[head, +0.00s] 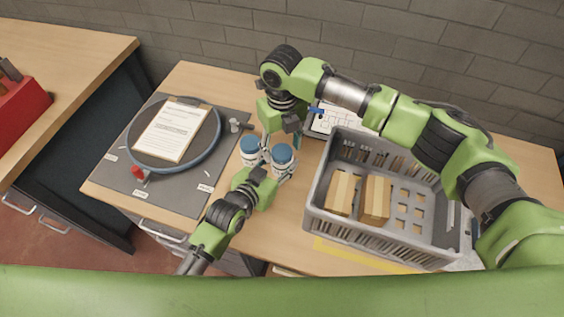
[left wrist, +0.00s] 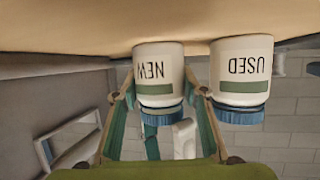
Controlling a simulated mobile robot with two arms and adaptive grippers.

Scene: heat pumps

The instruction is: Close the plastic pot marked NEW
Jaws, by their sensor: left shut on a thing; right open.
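Two white pots with blue tops stand side by side on the wooden table in the head view. The pot marked NEW (head: 283,158) is the right one; in the upside-down left wrist view, NEW (left wrist: 158,75) sits between my left fingers with a blue lid on it. I cannot tell how tight that lid is. The pot marked USED (head: 249,148), also in the left wrist view (left wrist: 240,72), stands beside it with its lid on. My left gripper (head: 281,166) is shut on the NEW pot. My right gripper (head: 282,142) is open, pointing down just behind and above the pots.
A grey crate (head: 315,195) holding cardboard boxes (head: 342,192) stands to the right. A round dark tray (head: 215,148) with a clipboard (head: 172,132) lies on a grey mat at left. A white panel (head: 328,121) is behind the crate. Bare table shows between pots and crate.

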